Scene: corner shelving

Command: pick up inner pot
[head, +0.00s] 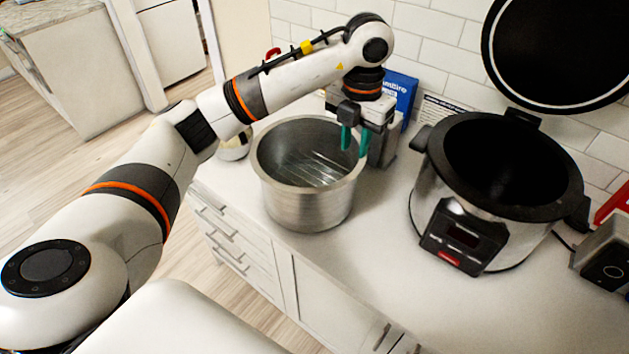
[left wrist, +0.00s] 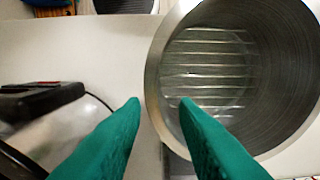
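The inner pot (head: 309,205) is a brushed-metal, open, round pot standing upright on the white counter. It looks empty, with light streaks on its inner floor. In the left wrist view the pot (left wrist: 285,75) fills the right side. My left gripper (head: 353,141) points down at the pot's right rim in the head view, with green fingers apart. In the left wrist view the fingertips of my left gripper (left wrist: 160,103) lie on either side of the rim's near edge, one over the counter and one over the opening. I cannot tell whether they touch it. My right gripper is not in view.
A black and steel cooker (head: 468,215) stands to the right with its dark round lid (head: 560,45) raised behind. A blue box (head: 402,92) stands by the tiled wall behind my left gripper. A grey device (head: 605,255) sits at far right. The front counter is clear.

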